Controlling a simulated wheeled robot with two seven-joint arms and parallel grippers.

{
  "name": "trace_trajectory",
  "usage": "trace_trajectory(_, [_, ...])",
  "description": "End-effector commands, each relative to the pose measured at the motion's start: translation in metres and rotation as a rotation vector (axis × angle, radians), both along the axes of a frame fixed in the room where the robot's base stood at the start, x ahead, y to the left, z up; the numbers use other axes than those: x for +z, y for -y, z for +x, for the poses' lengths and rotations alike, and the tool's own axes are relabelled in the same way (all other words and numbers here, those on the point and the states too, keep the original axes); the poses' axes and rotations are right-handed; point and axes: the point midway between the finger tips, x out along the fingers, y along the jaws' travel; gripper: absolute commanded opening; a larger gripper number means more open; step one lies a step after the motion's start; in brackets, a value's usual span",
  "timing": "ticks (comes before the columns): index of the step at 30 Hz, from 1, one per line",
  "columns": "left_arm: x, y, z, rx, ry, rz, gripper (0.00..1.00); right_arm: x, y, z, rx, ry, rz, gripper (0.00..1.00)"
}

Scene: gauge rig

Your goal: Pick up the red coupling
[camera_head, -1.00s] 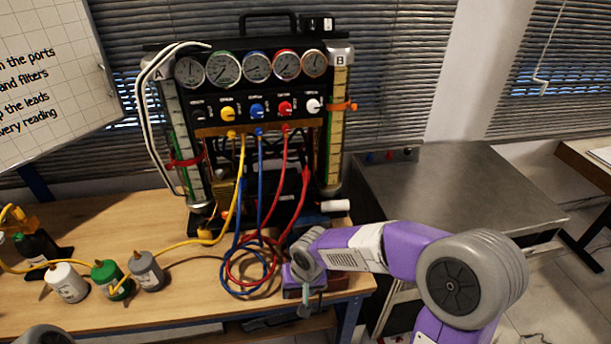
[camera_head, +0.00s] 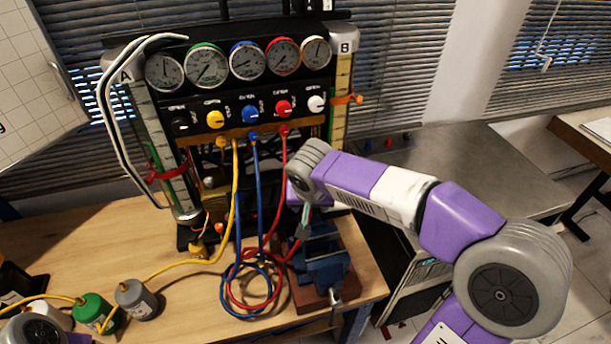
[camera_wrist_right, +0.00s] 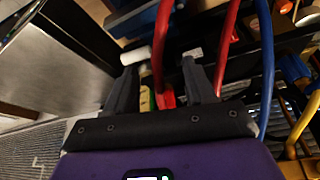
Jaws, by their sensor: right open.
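In the right wrist view, a red piece (camera_wrist_right: 166,98) that looks like the red coupling is at the end of a red hose (camera_wrist_right: 161,45). It appears in line with the gap between the two dark fingers of my right gripper (camera_wrist_right: 160,65), which are apart; I cannot tell how far beyond them it lies. In the head view my right gripper (camera_head: 303,222) points down in front of the gauge rig's lower right part, and my wrist hides the coupling there. My left gripper is out of view; only part of the left arm shows at the bottom left.
The gauge rig (camera_head: 245,110) stands behind my gripper. A blue vise (camera_head: 325,268) is just below it at the bench's right end. Looped blue and red hoses (camera_head: 250,292) lie to the left. A metal cabinet (camera_head: 460,165) stands right; bottles (camera_head: 135,300) stand front left.

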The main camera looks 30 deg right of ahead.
Motion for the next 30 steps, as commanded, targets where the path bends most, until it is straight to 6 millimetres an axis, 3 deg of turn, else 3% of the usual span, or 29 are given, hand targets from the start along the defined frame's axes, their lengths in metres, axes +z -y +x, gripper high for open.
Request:
trace_trajectory(4, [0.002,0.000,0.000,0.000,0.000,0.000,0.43,0.000,0.012,0.023,-0.001,-0.002,0.000,0.54])
trace_trajectory(13, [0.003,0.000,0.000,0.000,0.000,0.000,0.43,0.000,0.024,0.045,0.000,-0.002,0.000,0.54])
trace_trajectory(21, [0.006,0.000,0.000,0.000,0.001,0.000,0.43,0.000,0.044,0.080,0.000,-0.001,0.000,0.54])
trace_trajectory(24, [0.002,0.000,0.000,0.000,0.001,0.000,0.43,-0.011,0.044,0.081,0.001,-0.003,-0.001,0.54])
trace_trajectory(30, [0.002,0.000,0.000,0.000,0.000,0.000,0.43,-0.012,0.044,0.082,0.002,-0.001,0.000,0.54])
